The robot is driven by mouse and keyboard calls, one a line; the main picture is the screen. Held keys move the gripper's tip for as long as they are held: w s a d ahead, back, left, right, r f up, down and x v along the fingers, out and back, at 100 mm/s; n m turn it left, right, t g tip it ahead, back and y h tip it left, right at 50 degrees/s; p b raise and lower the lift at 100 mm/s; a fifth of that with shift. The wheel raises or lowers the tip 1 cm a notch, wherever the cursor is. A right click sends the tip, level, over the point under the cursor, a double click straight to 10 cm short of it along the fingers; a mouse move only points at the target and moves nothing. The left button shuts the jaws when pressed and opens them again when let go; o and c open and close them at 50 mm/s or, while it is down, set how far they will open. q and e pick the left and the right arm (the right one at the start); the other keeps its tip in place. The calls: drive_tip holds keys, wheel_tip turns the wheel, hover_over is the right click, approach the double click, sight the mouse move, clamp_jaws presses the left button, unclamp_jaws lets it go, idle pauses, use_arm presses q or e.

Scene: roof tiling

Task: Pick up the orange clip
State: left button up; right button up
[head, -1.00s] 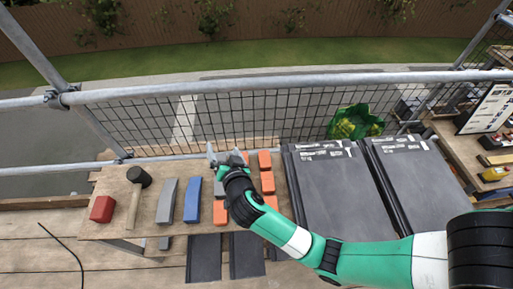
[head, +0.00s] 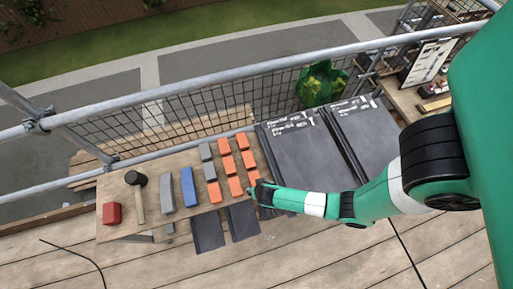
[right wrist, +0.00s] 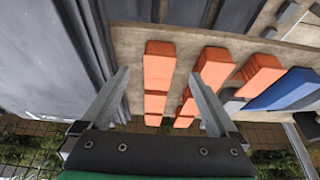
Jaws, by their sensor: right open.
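Several orange clips lie in rows on the wooden board, among them one at the near right (head: 254,178), one beside it (head: 234,186) and one at the far right (head: 242,142). My right gripper (head: 258,192) is at the near end of the right-hand orange row, by the dark tiles. In the right wrist view my right gripper (right wrist: 160,77) is open, with its fingers either side of the line of an orange clip (right wrist: 159,66). Nothing is held, and I cannot tell the exact height above the clip. My left gripper is not in view.
Grey clips (head: 205,152) lie left of the orange ones, then a blue bar (head: 189,187), a grey bar (head: 167,194), a mallet (head: 138,200) and a red block (head: 111,213). Large dark tiles (head: 300,160) lie right. A scaffold rail (head: 210,83) runs behind.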

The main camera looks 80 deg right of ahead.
drive_tip(key=shift+w+d+f, duration=0.15)
drive_tip(key=shift+d+f, duration=0.05)
drive_tip(key=shift+f, duration=0.2)
drive_tip(key=b+x, duration=0.3)
drive_tip(key=x, duration=0.2)
drive_tip(key=shift+d+f, duration=0.1)
clamp_jaws()
